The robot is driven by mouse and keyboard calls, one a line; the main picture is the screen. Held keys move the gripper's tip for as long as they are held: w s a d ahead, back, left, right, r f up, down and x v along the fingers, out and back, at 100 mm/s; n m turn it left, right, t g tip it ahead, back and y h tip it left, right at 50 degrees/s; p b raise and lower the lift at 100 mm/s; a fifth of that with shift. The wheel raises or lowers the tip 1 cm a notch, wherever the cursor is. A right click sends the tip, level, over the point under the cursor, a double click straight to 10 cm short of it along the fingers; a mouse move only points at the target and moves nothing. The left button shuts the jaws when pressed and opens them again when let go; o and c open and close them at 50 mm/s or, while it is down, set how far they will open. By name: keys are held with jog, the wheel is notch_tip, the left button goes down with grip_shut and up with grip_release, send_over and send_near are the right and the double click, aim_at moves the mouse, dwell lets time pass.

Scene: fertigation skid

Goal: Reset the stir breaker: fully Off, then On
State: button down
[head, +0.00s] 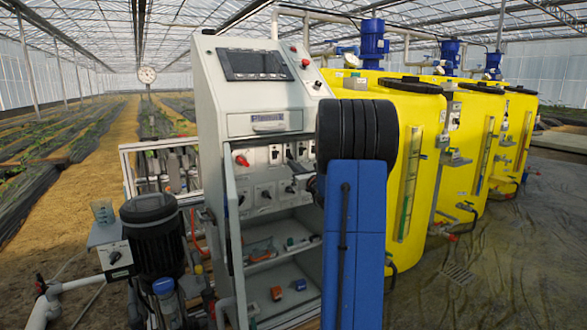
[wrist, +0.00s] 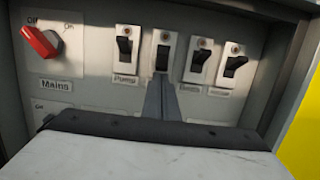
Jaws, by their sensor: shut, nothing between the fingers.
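In the wrist view a row of black-levered toggle breakers sits on white plates in a grey panel. The leftmost is the pump breaker (wrist: 124,47). The second breaker (wrist: 162,52) has its label hidden behind my gripper. The third breaker (wrist: 199,60) and the rightmost breaker (wrist: 234,66) have labels too blurred to read surely, so I cannot tell by label which is stir. My gripper (wrist: 160,80) is shut and empty, its tips just below or at the second breaker's lever; contact is unclear.
A red Mains knob (wrist: 41,43) is left of the breakers. The open cabinet (head: 215,130) has a screen (head: 255,65), lower rotary switches and a shelf. A black pump motor (head: 153,235) stands at left, yellow tanks (head: 420,130) at right.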

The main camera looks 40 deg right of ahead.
aim_at(291, 156)
jog(key=shift+s+r+g, duration=0.15)
jog(key=shift+r+g, duration=0.05)
jog(key=shift+g, duration=0.6)
jog(key=shift+s+r+g, duration=0.15)
jog(key=shift+r+g, duration=0.05)
jog(key=shift+g, duration=0.6)
dwell(0.3)
jog(key=shift+s+a+r, duration=0.1)
jog(key=shift+s+r, duration=0.05)
jog(key=shift+r, duration=0.25)
dwell(0.8)
jog(key=shift+s+r+g+y, duration=0.2)
jog(key=shift+r+g+y, duration=0.5)
jog(key=shift+g, duration=0.4)
jog(key=shift+r+g, duration=0.1)
jog(key=shift+g, duration=0.3)
jog(key=shift+s+r, duration=0.1)
jog(key=shift+r, duration=0.15)
jog(key=shift+a+r, duration=0.1)
jog(key=shift+r, duration=0.45)
